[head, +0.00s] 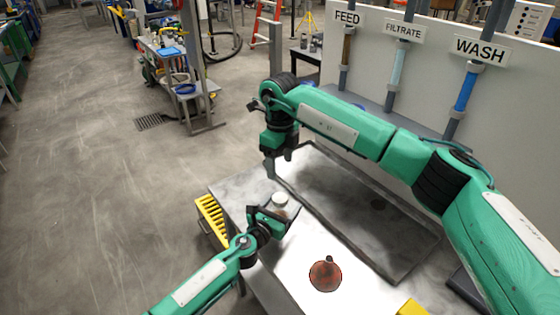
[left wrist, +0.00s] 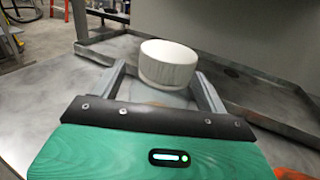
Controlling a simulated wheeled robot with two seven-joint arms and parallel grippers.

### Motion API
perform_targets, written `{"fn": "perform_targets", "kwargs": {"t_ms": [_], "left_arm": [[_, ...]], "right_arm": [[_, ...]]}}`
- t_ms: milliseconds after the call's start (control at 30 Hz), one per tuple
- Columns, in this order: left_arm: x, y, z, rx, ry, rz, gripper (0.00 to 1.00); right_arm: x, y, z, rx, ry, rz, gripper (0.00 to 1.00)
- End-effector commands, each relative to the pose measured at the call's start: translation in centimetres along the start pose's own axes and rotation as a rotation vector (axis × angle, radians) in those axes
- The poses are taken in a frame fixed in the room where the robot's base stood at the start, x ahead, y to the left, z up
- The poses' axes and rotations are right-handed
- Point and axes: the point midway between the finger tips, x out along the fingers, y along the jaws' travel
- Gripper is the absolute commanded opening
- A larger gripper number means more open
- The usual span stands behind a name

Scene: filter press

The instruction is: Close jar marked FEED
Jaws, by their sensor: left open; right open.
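A small jar with a white lid (head: 280,198) stands near the left end of the metal bench. No marking on it is legible. In the left wrist view the white lid (left wrist: 167,64) is large, with part of a pale body below it; whether it is seated or loose I cannot tell. My left gripper (head: 284,212) is open, its two fingers (left wrist: 168,85) on either side of the jar. My right gripper (head: 279,166) is open and points down, above and behind the jar in the head view. A FEED sign (head: 347,18) hangs on the panel above a brown tube.
A yellow rack (head: 212,220) is at the bench's left edge. A shallow raised-edge tray area (head: 390,225) lies behind, below the FILTRATE and WASH signs. My right arm spans over it.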

Motion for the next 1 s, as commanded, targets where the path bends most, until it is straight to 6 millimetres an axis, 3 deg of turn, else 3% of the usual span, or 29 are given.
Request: {"fn": "perform_targets", "kwargs": {"t_ms": [167, 600, 800, 1000], "left_arm": [[-2.0, 0.1, -0.1, 0.002, 0.002, 0.000, 0.75], [-11.1, 0.0, -0.2, 0.001, 0.003, -0.001, 0.75], [-13.2, 0.0, -0.1, 0.001, 0.001, 0.000, 0.75], [-13.7, 0.0, 0.0, 0.000, 0.000, 0.000, 0.75]], "right_arm": [[-0.2, 0.0, 0.0, 0.000, 0.000, 0.000, 0.66], [0.2, 0.0, 0.0, 0.000, 0.000, 0.000, 0.66], [0.5, 0.0, 0.0, 0.000, 0.000, 0.000, 0.66], [0.5, 0.0, 0.0, 0.000, 0.000, 0.000, 0.66]]}}
